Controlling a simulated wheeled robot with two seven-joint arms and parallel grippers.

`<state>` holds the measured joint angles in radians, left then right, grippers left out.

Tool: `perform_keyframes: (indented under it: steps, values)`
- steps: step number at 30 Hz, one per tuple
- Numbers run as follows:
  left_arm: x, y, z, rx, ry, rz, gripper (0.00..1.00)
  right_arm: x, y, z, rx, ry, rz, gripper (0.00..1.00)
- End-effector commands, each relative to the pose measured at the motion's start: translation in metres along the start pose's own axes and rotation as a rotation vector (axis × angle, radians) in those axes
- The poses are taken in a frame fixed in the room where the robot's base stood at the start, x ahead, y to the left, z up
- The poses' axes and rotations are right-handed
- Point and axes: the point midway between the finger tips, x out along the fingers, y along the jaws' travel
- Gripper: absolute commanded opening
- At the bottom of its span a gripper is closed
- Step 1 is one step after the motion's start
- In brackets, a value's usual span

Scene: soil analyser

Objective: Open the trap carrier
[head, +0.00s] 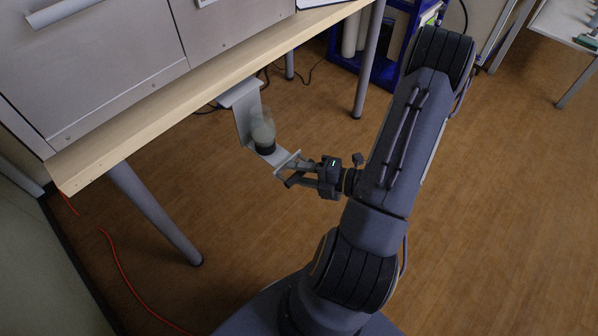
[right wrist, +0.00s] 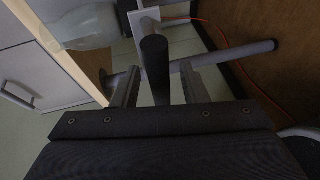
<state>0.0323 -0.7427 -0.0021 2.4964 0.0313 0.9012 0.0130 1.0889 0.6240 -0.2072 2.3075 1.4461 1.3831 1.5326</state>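The trap carrier (head: 243,118) is a grey bent metal bracket hanging below the front edge of the wooden bench. A clear glass trap (head: 262,131) with a dark base stands on its lower shelf. In the right wrist view the glass (right wrist: 88,25) is at the upper left. My right gripper (head: 287,172) is at the carrier's near lower end. In the right wrist view a dark round handle (right wrist: 155,68) points toward me between the fingers of the right gripper (right wrist: 161,72). The fingers stand apart, with a visible gap at the handle's right. My left gripper is not in view.
The wooden benchtop (head: 150,112) with a grey cabinet (head: 90,60) on it lies above and left of the carrier. Bench legs (head: 155,212) stand left and behind. A red cable (head: 125,275) lies on the floor. Open floor (head: 470,200) is at the right.

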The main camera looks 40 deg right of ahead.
Motion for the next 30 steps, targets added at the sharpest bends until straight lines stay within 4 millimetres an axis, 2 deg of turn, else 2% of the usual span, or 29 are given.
perform_keyframes:
  steps: [9,13,18,30]
  values:
    - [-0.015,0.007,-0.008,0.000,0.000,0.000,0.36,-0.051,0.002,0.001,0.001,-0.006,-0.003,0.40]
    - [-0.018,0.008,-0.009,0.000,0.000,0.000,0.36,-0.067,0.001,0.000,0.001,-0.003,-0.002,0.40]
    - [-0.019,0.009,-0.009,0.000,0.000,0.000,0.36,-0.075,0.000,0.000,0.001,0.000,0.000,0.40]
    - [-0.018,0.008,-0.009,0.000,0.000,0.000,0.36,-0.075,0.000,0.000,0.001,0.000,0.000,0.40]
